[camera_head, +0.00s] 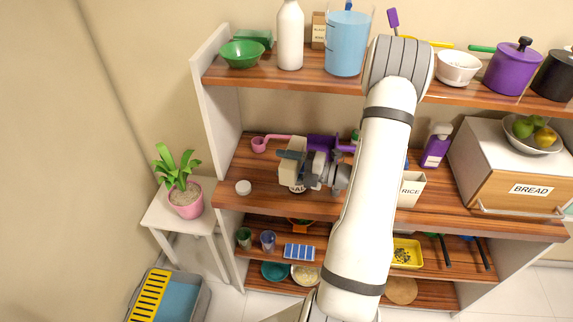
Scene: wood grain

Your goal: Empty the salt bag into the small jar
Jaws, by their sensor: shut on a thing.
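The salt bag (290,170) is cream coloured, on the middle shelf's left half, with part of a dark "SAL" label showing near its bottom. My gripper (308,168) is shut on the bag from its right side and hides part of it. I cannot tell whether the bag touches the shelf. A small white round container (243,187), which looks like the small jar, stands near the shelf's front left, left of the bag and apart from it. Its inside is too small to make out.
A pink ladle (259,144) and a purple item (322,142) lie behind the bag. A rice box (411,189), purple bottle (437,146) and bread box (530,189) stand to the right. The upper shelf (290,82) overhangs. The shelf around the jar is clear.

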